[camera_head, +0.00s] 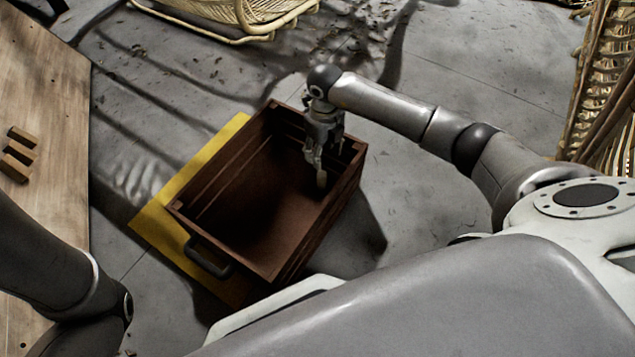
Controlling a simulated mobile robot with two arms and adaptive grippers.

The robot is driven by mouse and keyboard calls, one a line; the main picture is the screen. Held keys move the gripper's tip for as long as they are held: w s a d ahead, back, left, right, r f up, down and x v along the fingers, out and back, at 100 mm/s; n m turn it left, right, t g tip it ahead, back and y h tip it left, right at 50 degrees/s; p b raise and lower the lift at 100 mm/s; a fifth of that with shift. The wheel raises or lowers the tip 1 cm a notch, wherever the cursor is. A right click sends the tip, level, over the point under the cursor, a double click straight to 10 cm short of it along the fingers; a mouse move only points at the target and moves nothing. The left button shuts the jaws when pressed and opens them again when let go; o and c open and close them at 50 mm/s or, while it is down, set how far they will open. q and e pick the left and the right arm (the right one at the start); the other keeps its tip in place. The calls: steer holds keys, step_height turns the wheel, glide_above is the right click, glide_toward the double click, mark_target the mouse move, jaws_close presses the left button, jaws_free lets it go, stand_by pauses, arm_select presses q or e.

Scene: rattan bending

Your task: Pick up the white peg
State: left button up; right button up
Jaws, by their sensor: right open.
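A brown wooden crate (186,217) with a dark handle stands on the floor. My right gripper (318,165) points down into the far right part of the crate and is open. A small pale peg-like piece (321,180) shows right at its fingertips, inside the crate near the right wall. It may be the white peg; whether the fingers touch it cannot be told. My left arm comes in at the lower left, and its gripper is out of view.
A yellow mat (157,222) lies under the crate. A wooden table (52,110) on the left holds several small wooden blocks (19,154). Rattan furniture stands at the top (245,18) and right (600,90). The grey floor around the crate is mostly clear.

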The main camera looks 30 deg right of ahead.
mark_target(322, 174)
steer(key=shift+d+f, duration=0.1)
steer(key=shift+f, duration=0.15)
step_height(322, 174, down, 5)
steer(key=b, duration=0.3)
steer(key=shift+f+b, duration=0.1)
steer(key=shift+b, duration=0.25)
steer(key=f+b, duration=0.5)
steer(key=shift+s+a, duration=0.15)
steer(key=shift+a, duration=0.2)
steer(key=c, duration=1)
steer(key=shift+r, duration=0.1)
